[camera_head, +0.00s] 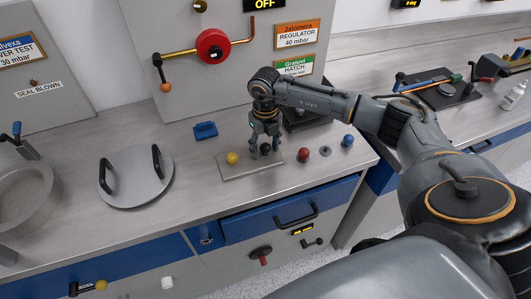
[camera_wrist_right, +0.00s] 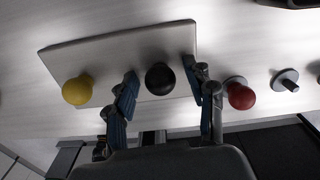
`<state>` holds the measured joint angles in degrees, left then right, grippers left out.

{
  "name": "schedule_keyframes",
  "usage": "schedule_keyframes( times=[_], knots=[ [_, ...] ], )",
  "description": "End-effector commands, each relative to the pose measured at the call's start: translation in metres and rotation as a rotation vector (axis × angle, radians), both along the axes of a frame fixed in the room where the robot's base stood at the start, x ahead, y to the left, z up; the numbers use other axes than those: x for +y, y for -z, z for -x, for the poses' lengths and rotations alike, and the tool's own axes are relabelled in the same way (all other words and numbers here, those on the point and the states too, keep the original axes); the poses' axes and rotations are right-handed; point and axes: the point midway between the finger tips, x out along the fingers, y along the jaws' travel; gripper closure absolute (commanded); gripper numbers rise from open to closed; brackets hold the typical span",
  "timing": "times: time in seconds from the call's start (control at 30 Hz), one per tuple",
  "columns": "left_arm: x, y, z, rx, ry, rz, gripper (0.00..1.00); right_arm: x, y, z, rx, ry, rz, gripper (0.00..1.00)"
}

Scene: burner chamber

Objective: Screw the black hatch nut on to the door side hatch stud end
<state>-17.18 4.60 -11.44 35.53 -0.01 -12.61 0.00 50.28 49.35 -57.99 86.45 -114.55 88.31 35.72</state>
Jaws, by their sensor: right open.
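The black hatch nut (camera_wrist_right: 160,78) is a round ball knob on a pale plate (camera_wrist_right: 100,50) in the right wrist view. My right gripper (camera_wrist_right: 161,88) is open, with one finger on each side of the black nut and gaps showing. In the head view my right gripper (camera_head: 264,148) points down over the plate (camera_head: 235,171) and mostly hides the black nut. A round grey hatch door (camera_head: 137,190) with two black handles lies on the bench to the left. I cannot make out which stud is the door side hatch stud. My left gripper is not in view.
A yellow ball knob (camera_head: 232,158) sits at the plate's left. A red ball knob (camera_head: 303,154), a small grey stud piece (camera_head: 326,151) and a blue ball knob (camera_head: 348,140) stand to the right. A blue block (camera_head: 205,131) lies behind. A round chamber (camera_head: 22,195) is at far left.

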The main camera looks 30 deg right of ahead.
Motion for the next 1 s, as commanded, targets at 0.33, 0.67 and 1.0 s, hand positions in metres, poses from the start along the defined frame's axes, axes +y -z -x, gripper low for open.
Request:
schedule_keyframes(
  times=[0.33,0.67,1.0],
  knots=[
    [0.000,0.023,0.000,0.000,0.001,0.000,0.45,0.000,0.001,0.000,0.000,-0.401,0.000,0.46],
    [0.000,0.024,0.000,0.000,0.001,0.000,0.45,0.000,0.001,0.000,0.000,-0.429,0.001,0.46],
    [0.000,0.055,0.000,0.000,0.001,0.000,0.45,-0.001,0.004,0.000,-0.002,-0.915,0.002,0.46]
  ],
)
